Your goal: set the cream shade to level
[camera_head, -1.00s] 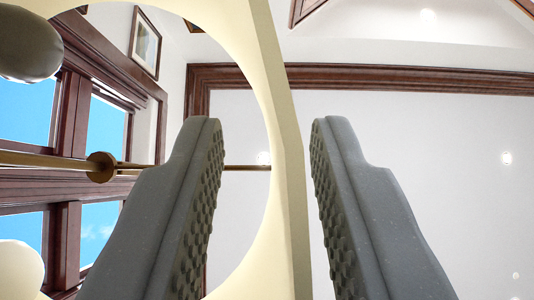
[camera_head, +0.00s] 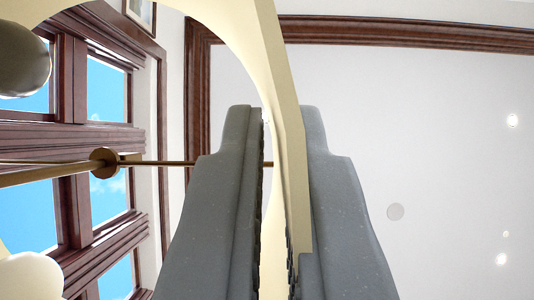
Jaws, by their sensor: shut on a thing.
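The cream shade (camera_head: 287,130) is a large ring with a flat rim, seen close up at the top and middle of the view. My gripper (camera_head: 278,125) is shut on the rim, one finger inside the ring and one outside. The rim runs down between the two grey fingers, leaning slightly. A brass rod with a round hub (camera_head: 104,162) crosses the inside of the ring. The lower part of the rim is hidden behind my fingers.
A grey rounded bulb (camera_head: 22,60) and a pale one (camera_head: 30,278) sit at the left edge. Beyond are dark wooden window frames (camera_head: 75,90) with blue sky, and a white ceiling (camera_head: 430,130) with dark trim. The right side is clear.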

